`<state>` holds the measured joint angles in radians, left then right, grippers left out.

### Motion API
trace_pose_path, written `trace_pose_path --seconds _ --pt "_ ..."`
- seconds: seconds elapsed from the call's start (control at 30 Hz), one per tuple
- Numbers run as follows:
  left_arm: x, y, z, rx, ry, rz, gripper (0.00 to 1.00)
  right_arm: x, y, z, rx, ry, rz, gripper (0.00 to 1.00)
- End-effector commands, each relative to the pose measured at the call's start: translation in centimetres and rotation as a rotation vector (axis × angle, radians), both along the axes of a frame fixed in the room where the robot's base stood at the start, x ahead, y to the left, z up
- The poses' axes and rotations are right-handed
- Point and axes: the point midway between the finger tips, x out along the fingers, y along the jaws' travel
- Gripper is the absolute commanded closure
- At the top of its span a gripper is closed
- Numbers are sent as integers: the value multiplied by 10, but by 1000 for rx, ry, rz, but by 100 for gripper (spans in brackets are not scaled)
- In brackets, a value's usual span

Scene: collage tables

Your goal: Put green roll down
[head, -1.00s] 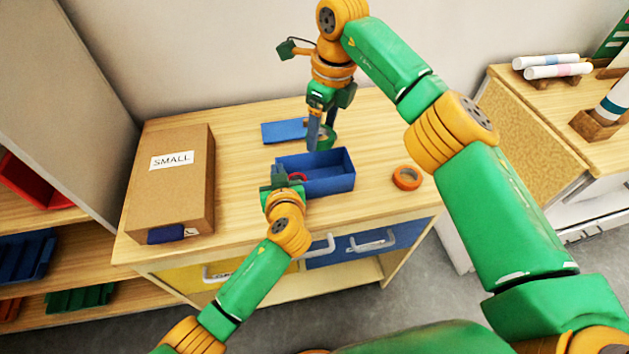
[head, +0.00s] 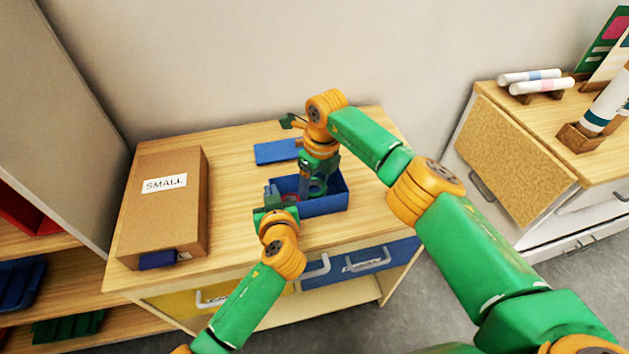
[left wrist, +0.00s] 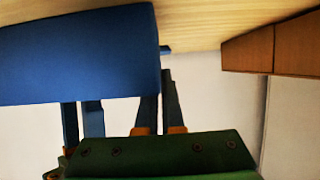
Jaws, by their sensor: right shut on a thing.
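The green roll (head: 318,188) is low inside the blue box (head: 322,208), partly hidden by my right gripper. My right gripper (head: 314,187) points down into the box and is shut on the roll. My left gripper (head: 270,197) is at the box's left end. In the left wrist view its fingers (left wrist: 122,118) stand apart, and the blue box (left wrist: 80,55) covers part of them. Whether they touch the box wall is unclear.
A red ring (head: 291,198) shows inside the box. A flat blue piece (head: 277,151) lies behind it on the wooden table (head: 228,218). A cardboard box marked SMALL (head: 163,215) stands at left. A side cabinet (head: 520,160) with white rolls (head: 541,86) is at right.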

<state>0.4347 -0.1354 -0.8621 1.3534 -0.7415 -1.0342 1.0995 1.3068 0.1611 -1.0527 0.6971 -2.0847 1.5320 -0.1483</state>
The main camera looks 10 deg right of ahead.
Motion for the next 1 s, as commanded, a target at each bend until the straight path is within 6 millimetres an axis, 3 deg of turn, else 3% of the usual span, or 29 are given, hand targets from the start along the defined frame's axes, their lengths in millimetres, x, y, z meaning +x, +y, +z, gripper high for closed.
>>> trace_pose_path --seconds 0.33,0.37,0.47,0.77,1.0 --pt "0 0 0 0 0 0 100 0 0 -8 0 -1 1 83" --pt "0 0 0 0 0 0 100 0 0 -8 0 -1 1 25" --pt "0 0 0 0 0 0 100 0 0 -8 0 0 1 0" --pt "0 0 0 0 0 0 100 0 0 1 0 -1 1 0" --pt "0 0 0 0 0 0 100 -5 -5 68 0 -5 2 0"
